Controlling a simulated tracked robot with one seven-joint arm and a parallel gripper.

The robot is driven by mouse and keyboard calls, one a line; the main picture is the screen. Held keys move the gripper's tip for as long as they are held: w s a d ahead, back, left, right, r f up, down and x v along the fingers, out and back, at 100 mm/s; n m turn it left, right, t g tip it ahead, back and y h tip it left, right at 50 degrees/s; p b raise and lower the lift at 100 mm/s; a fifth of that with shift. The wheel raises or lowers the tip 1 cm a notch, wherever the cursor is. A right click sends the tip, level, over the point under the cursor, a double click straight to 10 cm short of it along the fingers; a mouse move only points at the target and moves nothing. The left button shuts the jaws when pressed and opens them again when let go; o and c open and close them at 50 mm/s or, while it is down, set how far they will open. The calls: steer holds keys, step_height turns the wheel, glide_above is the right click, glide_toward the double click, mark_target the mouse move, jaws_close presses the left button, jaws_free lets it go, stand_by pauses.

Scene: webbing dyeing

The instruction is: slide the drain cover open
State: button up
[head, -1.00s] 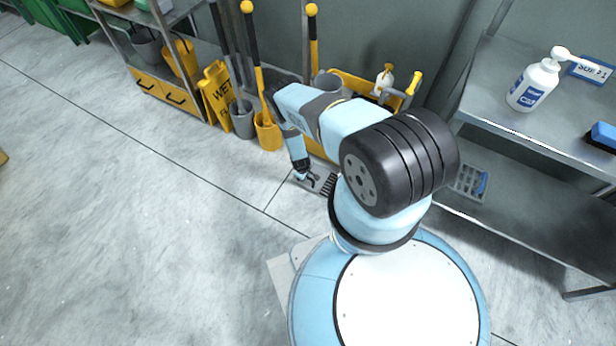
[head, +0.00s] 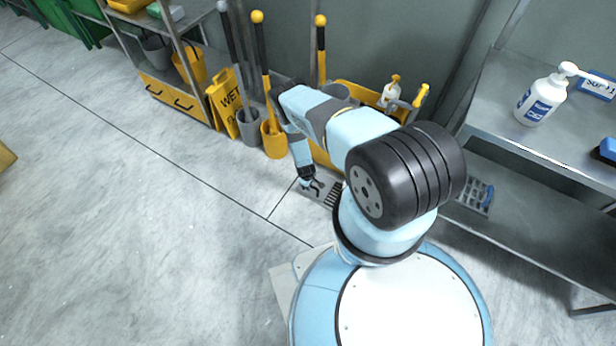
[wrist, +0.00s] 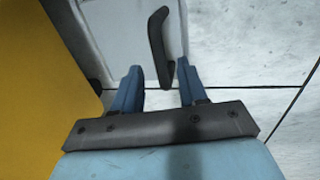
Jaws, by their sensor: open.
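The drain cover (head: 322,199) is a flat grey plate in the floor, beside dark drain slots (head: 334,193). It also shows in the wrist view (wrist: 108,28), with a black bar handle (wrist: 160,48) standing on it. My gripper (head: 314,187) is low over the cover. In the wrist view my gripper (wrist: 158,68) has its two blue fingers apart, one on each side of the handle's near end. Neither finger clearly touches the handle. My arm and wrist hide part of the cover and drain in the head view.
A yellow mop bucket (head: 362,95) stands behind the drain, close to my gripper. A yellow mop holder (head: 274,140) and a wet floor sign (head: 224,103) are to the left. A steel table (head: 510,110) is at right. The floor at left is open.

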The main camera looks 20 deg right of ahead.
step_height(320, 180, up, 12)
steer(key=s+a, duration=0.1)
steer(key=a, duration=0.1)
steer(key=shift+s+f, duration=0.2)
steer(key=shift+f, duration=0.05)
stand_by(0.5)
